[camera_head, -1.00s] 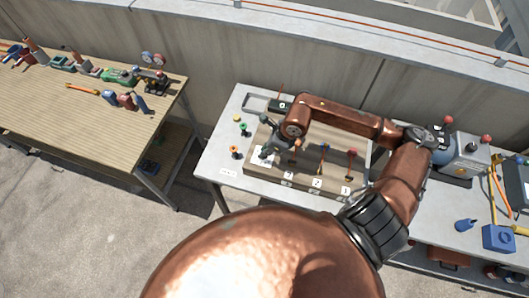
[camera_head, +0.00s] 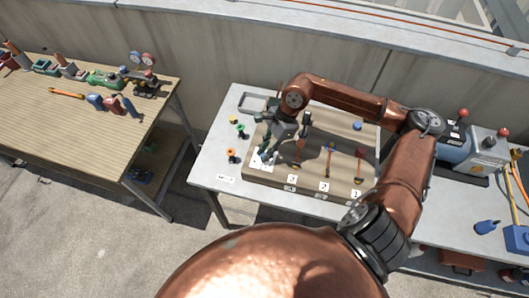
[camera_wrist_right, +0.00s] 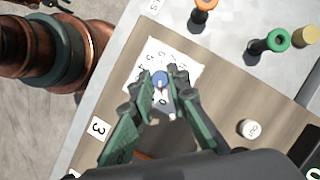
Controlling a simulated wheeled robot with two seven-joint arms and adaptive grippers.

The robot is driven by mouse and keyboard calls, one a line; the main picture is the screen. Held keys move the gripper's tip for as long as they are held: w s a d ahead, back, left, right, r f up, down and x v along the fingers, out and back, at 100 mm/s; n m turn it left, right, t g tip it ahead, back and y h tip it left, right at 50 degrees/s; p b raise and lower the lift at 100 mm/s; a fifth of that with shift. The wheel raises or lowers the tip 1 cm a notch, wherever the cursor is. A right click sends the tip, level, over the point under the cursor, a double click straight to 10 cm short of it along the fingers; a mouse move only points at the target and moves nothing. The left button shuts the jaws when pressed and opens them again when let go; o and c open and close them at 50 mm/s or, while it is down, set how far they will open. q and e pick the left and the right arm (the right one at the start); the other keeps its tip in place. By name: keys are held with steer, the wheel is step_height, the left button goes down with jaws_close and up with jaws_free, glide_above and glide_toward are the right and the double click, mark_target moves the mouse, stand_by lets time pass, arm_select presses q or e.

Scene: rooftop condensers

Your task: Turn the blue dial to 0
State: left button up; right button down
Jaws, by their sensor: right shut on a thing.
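The blue dial (camera_wrist_right: 160,77) sits on a white card (camera_wrist_right: 184,68) printed with digits around it, in the right wrist view. My right gripper (camera_wrist_right: 161,84) has its two green fingertips on either side of the dial and is shut on it. A 0 shows on the card just below the dial; the fingers hide other digits, and I cannot tell where the dial points. In the head view my right gripper (camera_head: 265,155) reaches down at the front left of the wooden board (camera_head: 340,118) and mostly hides the dial. My left gripper is not in view.
A blue knob (camera_head: 357,126) is at the back. Green (camera_head: 241,130) and orange (camera_head: 231,153) knobs stand left of the board. A wooden bench (camera_head: 60,120) is farther left.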

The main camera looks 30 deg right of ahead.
steer(key=shift+f+n, duration=0.15)
steer(key=shift+n, duration=0.15)
steer(key=c, duration=1.8)
jaws_free()
steer(key=shift+c, duration=0.2)
steer(key=v, duration=1.2)
steer(key=shift+w, duration=0.2)
